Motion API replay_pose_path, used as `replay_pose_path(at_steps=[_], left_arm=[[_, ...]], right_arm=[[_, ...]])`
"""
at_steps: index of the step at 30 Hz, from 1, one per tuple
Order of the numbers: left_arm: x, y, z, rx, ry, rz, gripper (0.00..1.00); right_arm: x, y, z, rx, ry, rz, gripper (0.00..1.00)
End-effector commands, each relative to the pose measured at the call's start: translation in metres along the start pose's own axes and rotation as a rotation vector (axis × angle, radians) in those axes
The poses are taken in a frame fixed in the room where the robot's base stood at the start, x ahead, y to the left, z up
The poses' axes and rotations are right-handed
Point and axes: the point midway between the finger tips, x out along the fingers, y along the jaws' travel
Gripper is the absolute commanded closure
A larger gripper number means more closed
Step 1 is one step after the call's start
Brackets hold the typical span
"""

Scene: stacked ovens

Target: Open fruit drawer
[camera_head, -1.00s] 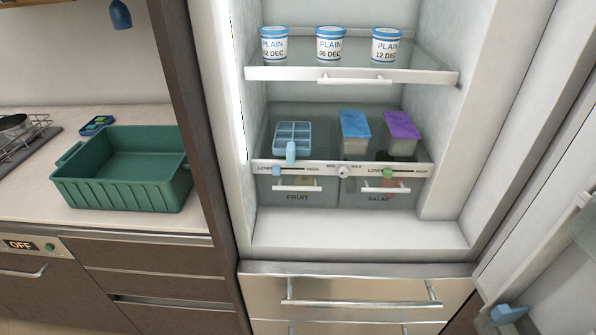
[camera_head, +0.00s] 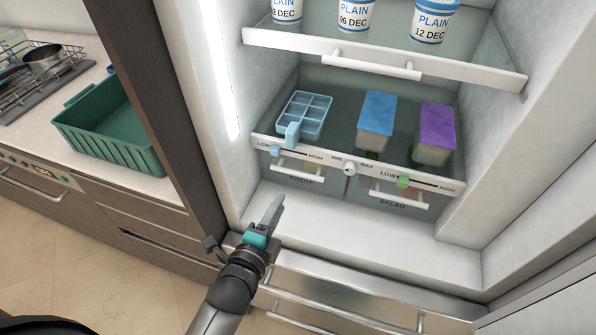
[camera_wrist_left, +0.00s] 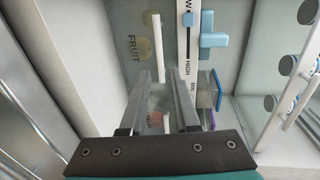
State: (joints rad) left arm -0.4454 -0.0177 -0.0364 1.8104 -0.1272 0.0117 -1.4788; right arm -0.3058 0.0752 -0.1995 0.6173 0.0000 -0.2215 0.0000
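The fruit drawer (camera_head: 301,181) is a clear, shut drawer at the lower left of the open fridge. Its white bar handle (camera_head: 297,168) is partly below the slider strip. In the left wrist view the handle (camera_wrist_left: 157,48) stands upright in the picture beside the FRUIT label, just beyond my fingertips. My left gripper (camera_head: 276,208) is below and slightly left of the drawer, in front of the fridge floor. Its two fingers are apart in the wrist view (camera_wrist_left: 157,78), with nothing between them. My right gripper is not in view.
The salad drawer (camera_head: 392,204) is to the right. A slider strip (camera_head: 335,165) with blue and green knobs runs above both drawers. An ice tray (camera_head: 305,113) and two lidded boxes stand above. A metal drawer front (camera_head: 340,285) lies below. A green bin (camera_head: 105,130) stands left.

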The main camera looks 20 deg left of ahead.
Motion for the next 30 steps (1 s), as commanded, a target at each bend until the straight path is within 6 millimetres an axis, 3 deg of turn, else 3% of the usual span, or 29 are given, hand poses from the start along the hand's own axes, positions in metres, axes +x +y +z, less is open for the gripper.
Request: replay_pose_path(at_steps=[18,24,30], left_arm=[[0.103,0.002,0.000,-0.004,0.001,0.000,0.70],[0.122,0.001,-0.001,-0.004,0.001,0.001,0.70],[0.129,0.001,-0.001,-0.002,0.001,0.002,0.70]], right_arm=[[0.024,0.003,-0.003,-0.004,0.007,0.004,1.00],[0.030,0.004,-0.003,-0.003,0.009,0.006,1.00],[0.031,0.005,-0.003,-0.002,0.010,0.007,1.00]])
